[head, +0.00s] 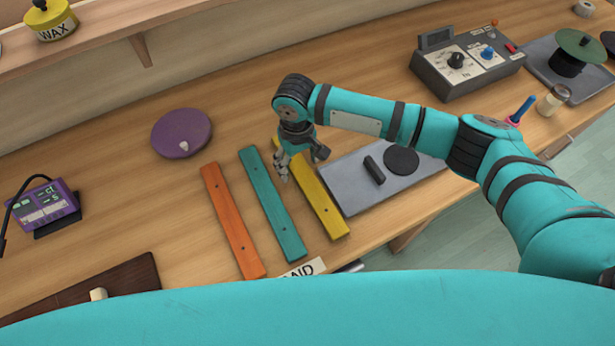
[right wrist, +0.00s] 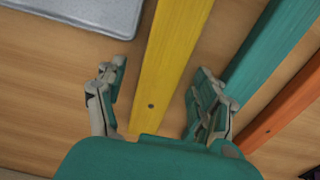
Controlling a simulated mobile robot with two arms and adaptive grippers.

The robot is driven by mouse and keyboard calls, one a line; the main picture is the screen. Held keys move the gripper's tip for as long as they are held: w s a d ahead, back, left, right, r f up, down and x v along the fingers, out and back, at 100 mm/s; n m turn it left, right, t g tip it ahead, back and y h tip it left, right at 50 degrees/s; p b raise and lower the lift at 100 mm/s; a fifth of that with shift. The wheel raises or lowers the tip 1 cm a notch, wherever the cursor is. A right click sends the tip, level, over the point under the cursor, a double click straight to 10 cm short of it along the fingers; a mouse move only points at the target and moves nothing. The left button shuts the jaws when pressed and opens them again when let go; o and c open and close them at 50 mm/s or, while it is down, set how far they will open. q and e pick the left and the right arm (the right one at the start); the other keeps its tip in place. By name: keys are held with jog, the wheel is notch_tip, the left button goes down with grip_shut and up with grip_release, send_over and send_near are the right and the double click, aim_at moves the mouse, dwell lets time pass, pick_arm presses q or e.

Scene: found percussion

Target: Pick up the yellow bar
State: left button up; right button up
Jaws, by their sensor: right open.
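The yellow bar (head: 324,206) lies on the wooden bench, right of the teal bar (head: 270,202) and the orange bar (head: 232,220). My right gripper (head: 290,170) is over the far end of the yellow bar and hides part of it. In the right wrist view the yellow bar (right wrist: 170,60) runs between the two open fingers of my right gripper (right wrist: 158,95), with a gap on each side. The right finger is near the edge of the teal bar (right wrist: 265,60). My left gripper is not in view.
A grey tray (head: 350,200) with a dark block (head: 374,170) and black disc (head: 401,160) lies just right of the yellow bar. A purple disc (head: 182,133) lies at the left. A control box (head: 466,65) stands at the back right. Bare bench shows left of the orange bar.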

jog(key=shift+f, duration=0.2)
jog(key=c, duration=1.3)
jog(key=shift+c, duration=0.3)
jog(key=shift+r, duration=0.15)
